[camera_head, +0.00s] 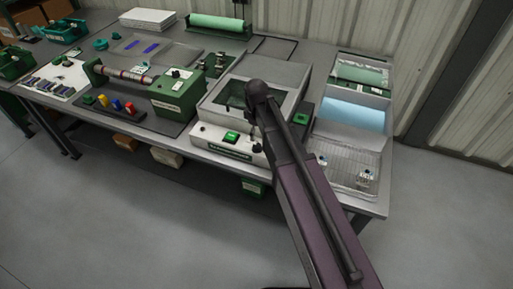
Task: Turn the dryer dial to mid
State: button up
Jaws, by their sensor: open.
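The machine that looks like the dryer (205,137) is a pale box with a glazed top and a sloped front panel, in the middle of the bench. A small dark knob-like shape (257,148) shows at the panel's right end, close beside my arm. I cannot tell for sure that it is the dial, nor where it points. My arm crosses in front of the machine's right side. My gripper is hidden behind the arm, so its distance from the panel cannot be seen.
The grey bench (375,208) has a wire tray (349,165) and a blue sheet (350,114) to the right. A green machine with a roller (177,92) and coloured pegs (116,104) stand to the left. The floor in front is clear.

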aim_at(257, 145)
jog(key=shift+w+f+b, duration=0.1)
jog(key=shift+f+b, duration=3.15)
jog(key=shift+f, duration=0.3)
grip_shut()
